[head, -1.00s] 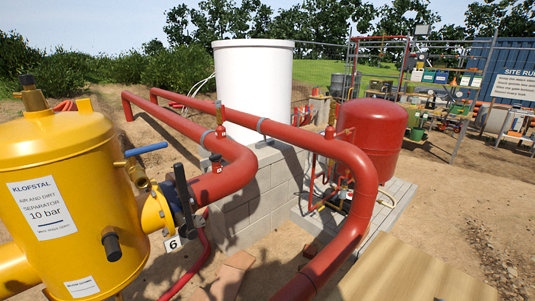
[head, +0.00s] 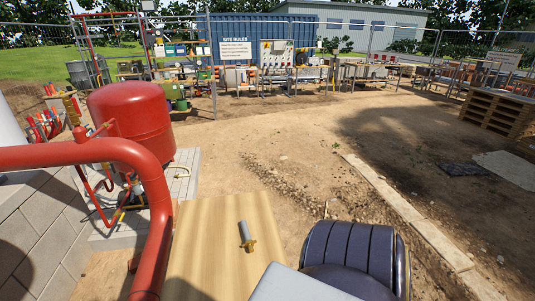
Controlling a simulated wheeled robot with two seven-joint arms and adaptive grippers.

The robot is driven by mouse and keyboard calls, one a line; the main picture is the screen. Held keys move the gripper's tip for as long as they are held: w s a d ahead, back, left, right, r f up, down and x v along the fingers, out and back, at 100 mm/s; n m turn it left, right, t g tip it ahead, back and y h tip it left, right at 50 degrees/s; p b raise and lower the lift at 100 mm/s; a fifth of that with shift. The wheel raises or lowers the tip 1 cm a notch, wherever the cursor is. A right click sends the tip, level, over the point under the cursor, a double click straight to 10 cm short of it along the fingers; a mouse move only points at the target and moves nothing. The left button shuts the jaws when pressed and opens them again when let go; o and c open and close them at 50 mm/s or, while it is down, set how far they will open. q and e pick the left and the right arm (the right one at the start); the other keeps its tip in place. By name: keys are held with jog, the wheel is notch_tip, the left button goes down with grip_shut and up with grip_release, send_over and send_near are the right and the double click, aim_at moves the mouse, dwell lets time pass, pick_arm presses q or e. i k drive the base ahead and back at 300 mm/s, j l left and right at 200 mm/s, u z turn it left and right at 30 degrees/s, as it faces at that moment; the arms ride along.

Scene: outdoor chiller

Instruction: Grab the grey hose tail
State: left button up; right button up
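A small grey cylinder with a brass-coloured end, which looks like the grey hose tail (head: 244,231), lies on a pale wooden board (head: 205,235) at the lower middle of the head view. Its brass end points toward me. Nothing is touching it except the board. Neither of my grippers shows in this view. A dark ribbed rounded part and a light grey part at the bottom edge, right of the board, may be mine, but I cannot be sure.
A thick red pipe (head: 152,190) bends down along the board's left side. A red tank (head: 131,120) stands behind it on grey paving slabs. Open dirt ground (head: 270,150) lies beyond the board. Stacked wooden pallets (head: 497,112) stand at the far right.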

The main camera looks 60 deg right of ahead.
aim_at(249, 243)
jog(key=z, duration=1.8)
jog(key=l+z, duration=0.15)
jog(key=z, duration=0.3)
jog(key=k+l+z, duration=0.1)
jog(key=z, duration=0.35)
jog(key=i+l+z, duration=0.2)
jog(key=l+z, duration=0.2)
jog(key=l, duration=0.15)
jog(key=l+u, duration=0.2)
jog(key=k+j+u, duration=0.15)
jog(key=j, duration=0.35)
jog(key=i, duration=0.05)
